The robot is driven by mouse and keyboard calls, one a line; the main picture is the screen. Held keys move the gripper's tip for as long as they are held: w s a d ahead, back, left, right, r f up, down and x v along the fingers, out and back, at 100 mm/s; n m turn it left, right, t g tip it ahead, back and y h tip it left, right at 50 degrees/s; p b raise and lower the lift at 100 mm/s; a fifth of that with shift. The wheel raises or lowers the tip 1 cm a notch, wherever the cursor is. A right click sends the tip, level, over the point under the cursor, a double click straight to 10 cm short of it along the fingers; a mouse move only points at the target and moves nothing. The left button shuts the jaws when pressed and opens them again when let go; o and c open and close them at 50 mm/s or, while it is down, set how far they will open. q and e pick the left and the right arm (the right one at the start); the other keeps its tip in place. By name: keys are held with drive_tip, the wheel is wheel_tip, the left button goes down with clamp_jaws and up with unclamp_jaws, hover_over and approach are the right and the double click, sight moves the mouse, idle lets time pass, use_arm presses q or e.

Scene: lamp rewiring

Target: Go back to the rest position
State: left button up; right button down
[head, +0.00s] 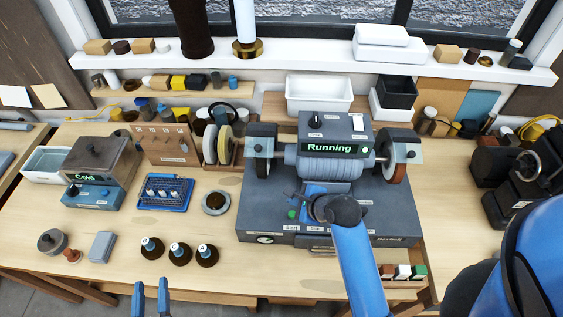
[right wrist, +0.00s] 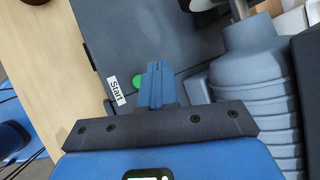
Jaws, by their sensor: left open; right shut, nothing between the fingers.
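My left gripper (head: 151,300) is at the bottom left of the head view, in front of the bench's front edge, with its two blue fingers apart and nothing between them. My right gripper (right wrist: 158,68) is shut and empty, over the dark base of the bench grinder (head: 335,165). In the right wrist view its fingertips are close beside the green button (right wrist: 139,82) and the "Start" label (right wrist: 116,90); I cannot tell whether they touch. The grinder's display (head: 330,149) reads "Running". My right arm hides part of the grinder's front.
Left of the grinder stand a round dish (head: 216,202), a blue tray (head: 165,194) and a unit reading "Cold" (head: 92,194). Several dark bottles (head: 180,254) stand near the front edge. An open drawer (head: 402,284) with small blocks juts out below the grinder at right.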

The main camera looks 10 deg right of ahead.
drive_tip(key=shift+r+n, duration=0.15)
drive_tip(key=shift+n, duration=0.25)
drive_tip(key=w+d+r+n+t+h+b, duration=0.25)
drive_tip(key=d+r+n+t, duration=0.25)
drive_tip(key=n+t, duration=0.5)
drive_tip(key=s+d+f+n+b, duration=0.1)
drive_tip(key=s+f+n+b, duration=0.4)
drive_tip(key=s, duration=0.5)
drive_tip(key=s+d+f+n+h+b, duration=0.1)
drive_tip(key=s+f+n+b, duration=0.5)
drive_tip(key=s, duration=0.5)
wheel_tip(320, 180, down, 3)
drive_tip(key=shift+s+d+r+b, duration=0.1)
drive_tip(key=shift+s+d+b, duration=0.15)
drive_tip(key=shift+b, duration=0.6)
